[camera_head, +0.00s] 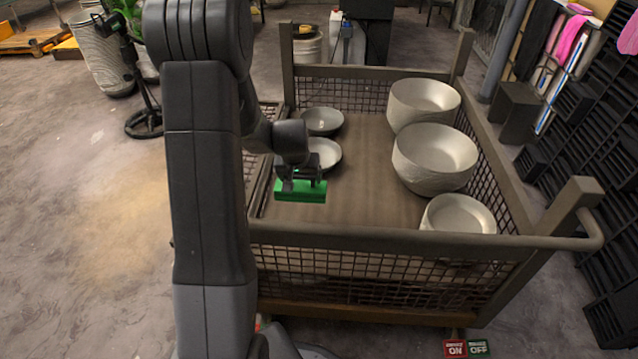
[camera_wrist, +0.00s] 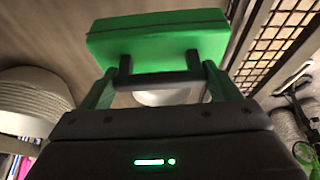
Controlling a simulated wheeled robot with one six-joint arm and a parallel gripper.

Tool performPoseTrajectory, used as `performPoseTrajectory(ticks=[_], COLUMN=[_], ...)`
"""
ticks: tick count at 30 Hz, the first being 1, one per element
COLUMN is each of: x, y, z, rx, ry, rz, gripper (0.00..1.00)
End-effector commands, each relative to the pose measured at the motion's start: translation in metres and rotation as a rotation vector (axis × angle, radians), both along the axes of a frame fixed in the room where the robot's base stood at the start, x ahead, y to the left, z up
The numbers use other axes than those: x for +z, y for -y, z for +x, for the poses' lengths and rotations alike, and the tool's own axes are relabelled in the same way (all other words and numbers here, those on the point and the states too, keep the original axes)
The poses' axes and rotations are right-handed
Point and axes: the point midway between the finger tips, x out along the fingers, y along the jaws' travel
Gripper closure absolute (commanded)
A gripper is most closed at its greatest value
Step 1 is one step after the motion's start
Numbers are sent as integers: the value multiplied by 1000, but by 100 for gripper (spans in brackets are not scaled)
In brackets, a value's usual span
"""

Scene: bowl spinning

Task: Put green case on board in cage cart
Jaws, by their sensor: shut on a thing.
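The green case (camera_head: 301,191) is a flat bright green box held above the brown board (camera_head: 365,195) inside the cage cart (camera_head: 390,236). In the head view it is over the left front part of the board, just inside the front rail. My gripper (camera_head: 299,178) is shut on it from above. In the wrist view my gripper (camera_wrist: 160,75) has both fingers at the green case (camera_wrist: 158,38), which fills the top middle. I cannot tell the exact gap between the case and the board.
On the board, a small bowl (camera_head: 322,121) and another bowl (camera_head: 324,153) stand at left, right behind my gripper. Large pale bowls (camera_head: 424,100), (camera_head: 436,157) and a smaller one (camera_head: 458,213) stand along the right side. The board's middle is clear. Cart rails and mesh surround it.

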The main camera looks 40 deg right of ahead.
Motion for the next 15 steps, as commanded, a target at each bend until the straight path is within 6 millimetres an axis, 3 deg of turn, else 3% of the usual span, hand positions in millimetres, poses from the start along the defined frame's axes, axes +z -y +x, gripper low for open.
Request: performPoseTrajectory(ticks=[1, 9, 15], x=[-15, -34, -71], y=[1, 1, 1], z=[0, -1, -1], rx=[-1, -2, -2], ry=[2, 1, -2], rz=[-1, -1, 1], gripper=[65, 65, 65])
